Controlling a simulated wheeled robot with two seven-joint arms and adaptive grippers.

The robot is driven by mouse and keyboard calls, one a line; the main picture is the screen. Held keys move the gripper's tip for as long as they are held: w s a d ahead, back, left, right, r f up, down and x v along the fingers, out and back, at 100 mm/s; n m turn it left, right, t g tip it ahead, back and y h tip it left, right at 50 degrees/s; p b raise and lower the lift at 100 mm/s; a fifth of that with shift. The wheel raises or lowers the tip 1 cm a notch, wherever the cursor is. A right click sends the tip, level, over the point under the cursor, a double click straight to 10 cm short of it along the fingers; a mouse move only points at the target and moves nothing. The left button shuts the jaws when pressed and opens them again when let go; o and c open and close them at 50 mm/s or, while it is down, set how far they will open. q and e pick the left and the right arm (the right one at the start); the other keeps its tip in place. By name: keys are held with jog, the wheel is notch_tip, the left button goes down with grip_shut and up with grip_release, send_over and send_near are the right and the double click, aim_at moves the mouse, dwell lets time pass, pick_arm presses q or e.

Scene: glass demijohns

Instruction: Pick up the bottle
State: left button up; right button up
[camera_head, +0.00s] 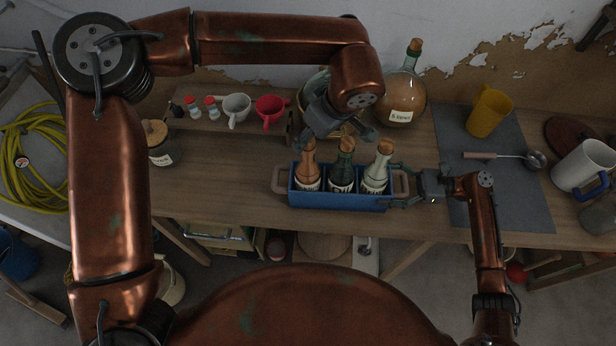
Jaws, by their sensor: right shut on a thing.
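A blue crate (335,201) with wooden end handles stands near the table's front edge and holds three corked bottles. The left one is an orange-brown bottle (307,172), the middle one a dark green bottle (343,173), the right one a pale bottle (377,172). My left gripper (341,136) is above and behind the bottle tops, its fingers apart. No bottle is visibly held in it. My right gripper (408,199) is at the crate's right end, shut on the right handle (401,182).
A large corked demijohn (402,97) stands behind the crate. A grey cup (237,107) and a red cup (270,109) stand on a low shelf at the back left. A yellow jug (488,112) and ladle (534,159) are on the right, where the grey mat (500,195) is mostly bare.

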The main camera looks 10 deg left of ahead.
pick_arm(q)
jog(key=x, duration=0.3)
jog(key=shift+a+f, duration=0.1)
jog(key=shift+f, duration=0.15)
grip_shut()
dwell(0.4)
jog(key=shift+r, duration=0.15)
